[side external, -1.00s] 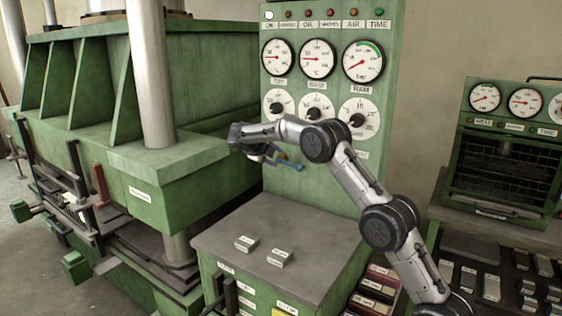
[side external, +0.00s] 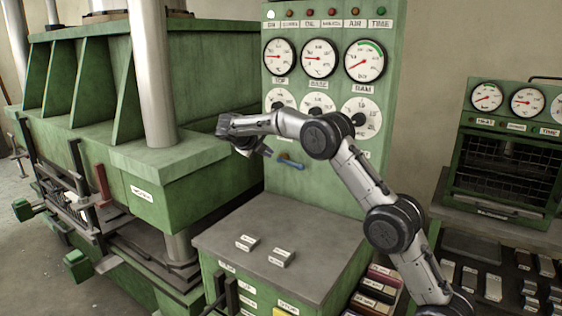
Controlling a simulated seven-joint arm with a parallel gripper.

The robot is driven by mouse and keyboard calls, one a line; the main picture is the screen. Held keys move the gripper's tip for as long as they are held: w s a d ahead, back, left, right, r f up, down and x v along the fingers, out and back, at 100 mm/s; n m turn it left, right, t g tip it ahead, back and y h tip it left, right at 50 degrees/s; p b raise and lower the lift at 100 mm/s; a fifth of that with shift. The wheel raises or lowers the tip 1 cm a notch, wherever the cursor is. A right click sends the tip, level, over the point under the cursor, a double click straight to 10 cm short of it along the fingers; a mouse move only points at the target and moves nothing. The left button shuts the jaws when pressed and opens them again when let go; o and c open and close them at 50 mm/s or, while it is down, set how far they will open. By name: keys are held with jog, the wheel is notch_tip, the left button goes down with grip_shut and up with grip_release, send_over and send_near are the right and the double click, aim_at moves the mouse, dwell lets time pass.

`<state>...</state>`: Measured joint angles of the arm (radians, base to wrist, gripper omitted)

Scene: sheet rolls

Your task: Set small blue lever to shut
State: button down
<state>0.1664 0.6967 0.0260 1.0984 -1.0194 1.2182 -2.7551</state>
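The small blue lever (side external: 291,164) sticks out from the lower part of the green gauge panel, below the white dials. It lies nearly level, its right end slightly lower. My gripper (side external: 266,151) is just to the left of the lever and a little higher in the picture, with a small gap visible between them. The fingers are small and dark here, and I cannot tell whether they are open or shut. The labels near the lever are hidden or too small to read.
The green panel (side external: 390,95) carries gauges and dials. A grey-topped cabinet (side external: 310,235) stands below with two small labelled blocks. A large green press (side external: 190,190) with a steel column (side external: 153,80) stands close on the left. An oven (side external: 505,165) is at the right.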

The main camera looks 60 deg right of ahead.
aim_at(290, 164)
jog(key=s+d+f+m+y, duration=0.2)
jog(key=d+f+m, duration=0.7)
jog(key=m, duration=0.6)
jog(key=shift+d+m+y, duration=0.4)
jog(key=shift+d+y, duration=0.1)
jog(key=shift+d, duration=0.8)
